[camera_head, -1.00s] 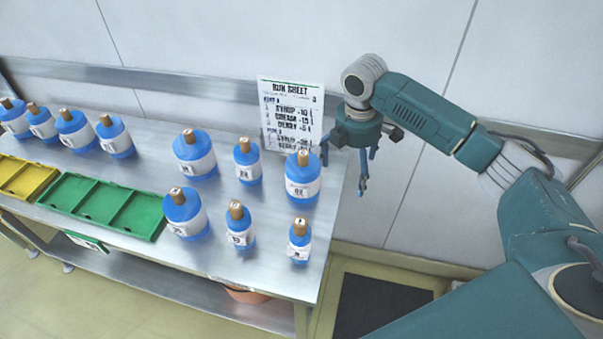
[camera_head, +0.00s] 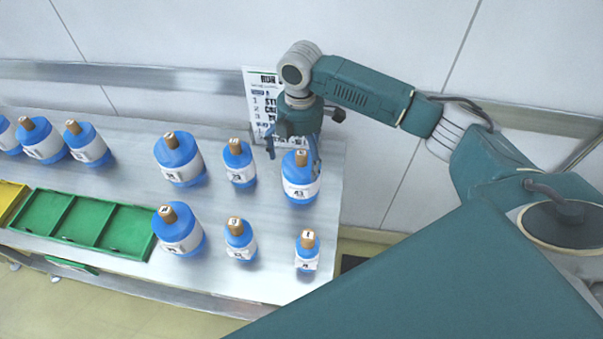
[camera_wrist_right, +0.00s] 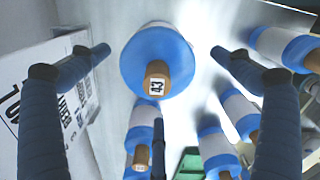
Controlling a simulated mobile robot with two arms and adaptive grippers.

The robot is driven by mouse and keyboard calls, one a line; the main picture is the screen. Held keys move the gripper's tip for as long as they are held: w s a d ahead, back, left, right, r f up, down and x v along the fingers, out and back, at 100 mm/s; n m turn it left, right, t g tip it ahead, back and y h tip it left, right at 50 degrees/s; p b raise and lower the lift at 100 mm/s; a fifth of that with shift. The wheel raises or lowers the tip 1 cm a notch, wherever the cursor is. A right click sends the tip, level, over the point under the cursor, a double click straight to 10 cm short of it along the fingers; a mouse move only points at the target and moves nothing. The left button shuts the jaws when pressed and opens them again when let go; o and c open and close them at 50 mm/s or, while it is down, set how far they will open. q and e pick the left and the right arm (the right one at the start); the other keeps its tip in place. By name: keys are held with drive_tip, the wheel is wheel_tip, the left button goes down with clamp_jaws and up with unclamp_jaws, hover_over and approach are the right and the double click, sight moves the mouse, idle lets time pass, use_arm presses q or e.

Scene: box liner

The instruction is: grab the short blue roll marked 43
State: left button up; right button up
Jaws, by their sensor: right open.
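The blue roll marked 43 (camera_head: 300,185) stands upright at the back right of the steel table, with a white band and a brown core. In the right wrist view, the blue roll (camera_wrist_right: 140,62) shows its top and the 43 tag on its core. My right gripper (camera_head: 293,163) is open at the roll's top, pointing down. In the wrist view its two fingers (camera_wrist_right: 160,51) are apart, one on each side of the roll, with gaps visible. Whether the fingertips reach below the roll's top is unclear. My left gripper is not in view.
Other blue rolls stand close by: one to the left (camera_head: 239,165), one in front (camera_head: 307,252), one front left (camera_head: 240,240). The run sheet (camera_head: 258,100) stands behind my right gripper. A green tray (camera_head: 85,222) lies at the left. The table's right edge is near.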

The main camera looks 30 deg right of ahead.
sight(302, 167)
drive_tip(key=shift+f, duration=0.3)
drive_tip(key=f, duration=0.1)
drive_tip(key=f+p, duration=0.1)
drive_tip(key=f, duration=0.1)
drive_tip(key=f+p, duration=0.1)
drive_tip(key=shift+w+d+f, duration=0.1)
drive_tip(key=shift+d+f, duration=0.15)
drive_tip(key=shift+f, duration=0.2)
drive_tip(key=c, duration=1.9)
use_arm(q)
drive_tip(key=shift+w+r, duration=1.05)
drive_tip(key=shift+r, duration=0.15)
use_arm(e)
drive_tip(key=shift+w, duration=0.1)
drive_tip(key=shift+c, duration=0.4)
